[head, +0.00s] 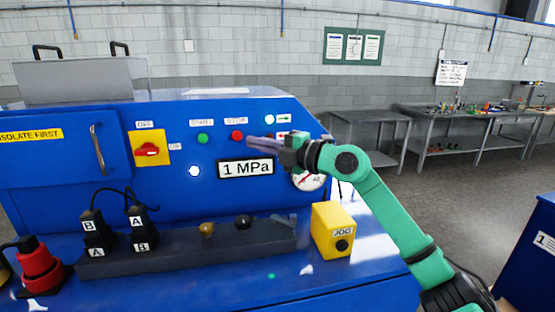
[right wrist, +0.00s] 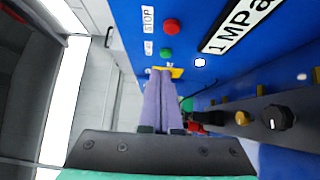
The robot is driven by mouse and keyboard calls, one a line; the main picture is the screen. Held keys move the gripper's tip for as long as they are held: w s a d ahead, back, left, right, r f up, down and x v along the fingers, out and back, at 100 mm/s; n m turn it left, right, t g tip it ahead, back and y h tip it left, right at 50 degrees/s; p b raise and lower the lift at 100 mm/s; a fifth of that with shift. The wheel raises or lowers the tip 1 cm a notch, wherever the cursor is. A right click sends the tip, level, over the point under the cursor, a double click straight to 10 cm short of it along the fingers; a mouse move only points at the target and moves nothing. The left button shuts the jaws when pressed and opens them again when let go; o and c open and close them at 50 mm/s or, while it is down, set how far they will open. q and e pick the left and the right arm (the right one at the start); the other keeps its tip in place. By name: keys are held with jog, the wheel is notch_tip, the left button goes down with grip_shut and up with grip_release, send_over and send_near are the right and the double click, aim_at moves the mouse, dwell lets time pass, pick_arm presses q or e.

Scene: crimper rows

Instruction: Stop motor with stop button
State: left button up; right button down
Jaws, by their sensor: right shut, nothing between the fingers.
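The red stop button (head: 237,135) sits under a STOP label on the blue machine panel (head: 180,190). It also shows in the right wrist view (right wrist: 172,26), beyond and slightly right of the fingertips. The green start button (head: 203,138) is to its left. My right gripper (head: 252,141) is shut and empty, its purple fingers pointing left in front of the panel. In the head view the tips appear just right of the red button. In the right wrist view the tips (right wrist: 161,71) show a gap to the button in the picture. My left gripper is not in view.
A red-and-yellow rotary switch (head: 148,149) is left of the buttons. A 1 MPa sign (head: 246,168) and a gauge (head: 310,181) are below and right. A yellow JOG box (head: 334,231) stands on the lower ledge. Grey workbenches (head: 370,119) are behind.

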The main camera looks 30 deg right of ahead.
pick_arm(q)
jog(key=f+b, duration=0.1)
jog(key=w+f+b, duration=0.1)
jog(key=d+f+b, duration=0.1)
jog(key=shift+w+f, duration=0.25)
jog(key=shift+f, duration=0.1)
pick_arm(e)
jog(key=s+d, duration=0.1)
jog(key=d, duration=0.1)
jog(key=s+d+f, duration=0.1)
jog(key=s+d, duration=0.1)
jog(key=shift+s, duration=0.3)
